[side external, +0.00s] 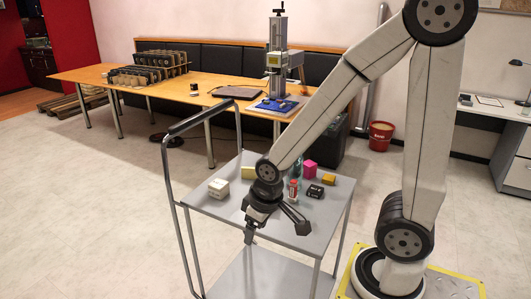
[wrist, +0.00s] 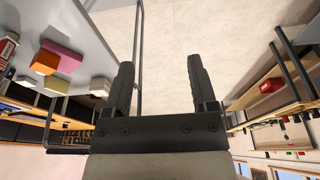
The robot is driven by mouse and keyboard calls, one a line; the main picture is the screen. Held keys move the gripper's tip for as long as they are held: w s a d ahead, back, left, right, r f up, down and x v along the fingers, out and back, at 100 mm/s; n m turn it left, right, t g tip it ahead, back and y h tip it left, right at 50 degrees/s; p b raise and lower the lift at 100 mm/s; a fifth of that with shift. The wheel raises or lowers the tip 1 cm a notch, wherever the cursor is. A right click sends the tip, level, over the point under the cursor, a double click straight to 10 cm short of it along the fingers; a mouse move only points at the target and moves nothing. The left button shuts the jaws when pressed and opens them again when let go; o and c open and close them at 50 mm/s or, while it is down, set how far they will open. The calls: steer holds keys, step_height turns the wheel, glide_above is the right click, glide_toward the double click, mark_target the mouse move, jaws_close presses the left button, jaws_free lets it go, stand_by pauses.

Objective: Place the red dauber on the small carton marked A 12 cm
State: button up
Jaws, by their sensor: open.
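The red dauber (side external: 293,186) looks like a small red bottle with a pale band and stands on the grey trolley top (side external: 250,215), just right of my wrist in the side view. A whitish small carton (side external: 218,187) sits at the trolley's left; I cannot read a letter A on any box. My gripper (side external: 277,230) is open and empty at the trolley's front side, apart from the dauber. In the wrist view my gripper (wrist: 160,66) has its fingers spread with only floor between them.
The laser marker (side external: 278,60) stands on the wooden table behind.

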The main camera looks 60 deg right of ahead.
steer(key=n+g, duration=0.3)
steer(key=n, duration=1.5)
glide_above(294, 181)
steer(key=shift+s+d+f, duration=0.1)
steer(key=shift+d+f, duration=0.05)
steer(key=shift+f, duration=2)
steer(key=shift+f, duration=0.1)
steer(key=shift+f, duration=1.2)
steer(key=shift+f, duration=0.1)
